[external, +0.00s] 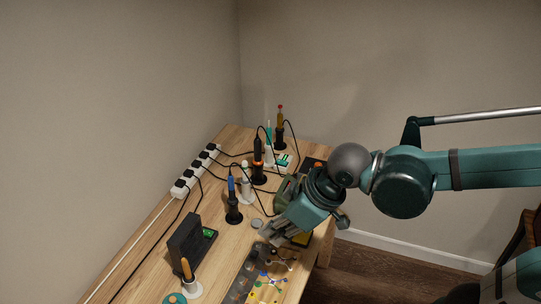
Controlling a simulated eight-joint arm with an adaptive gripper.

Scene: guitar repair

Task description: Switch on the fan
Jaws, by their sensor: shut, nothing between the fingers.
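A black upright box (184,243) stands on the left part of the wooden table; it looks like the fan, but its face is not clear. A small green part (208,233), perhaps its switch, shows at its right side. My gripper (269,236) is shut and empty, pointing down and left over the right part of the table. It is to the right of the black box and apart from it. My arm and gripper hide part of the table's right side.
A white power strip (196,170) with several black plugs lies along the back left edge. Stands hold a blue-handled tool (232,188) and an orange-black tool (258,152), with loose cables. A grey tray (239,284) and colourful board lie in front. Bare wood (222,262) shows between box and tray.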

